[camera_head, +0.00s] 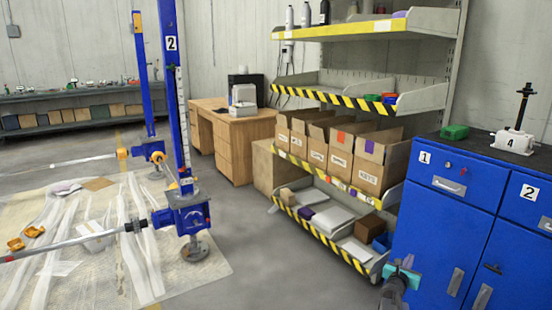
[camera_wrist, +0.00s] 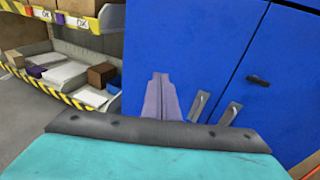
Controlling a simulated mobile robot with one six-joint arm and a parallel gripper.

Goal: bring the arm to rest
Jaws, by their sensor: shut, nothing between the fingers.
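My gripper (camera_wrist: 161,80) shows in the wrist view as two grey fingers lying together, shut with nothing between them. Behind them is the blue front of the cabinet (camera_wrist: 190,45). In the head view my gripper (camera_head: 404,273) is a small teal and dark shape at the bottom, right of centre, in front of the cabinet's left edge. The fingertips are too small there to make out. The gap between my gripper and the cabinet front cannot be judged.
The blue cabinet (camera_head: 440,215) carries a small white screw jack (camera_head: 512,142) marked 4 and a green box (camera_head: 454,132). A shelf rack (camera_head: 325,235) with cardboard boxes stands left of it. A tall blue jack (camera_head: 182,215) stands farther left. Grey floor between is clear.

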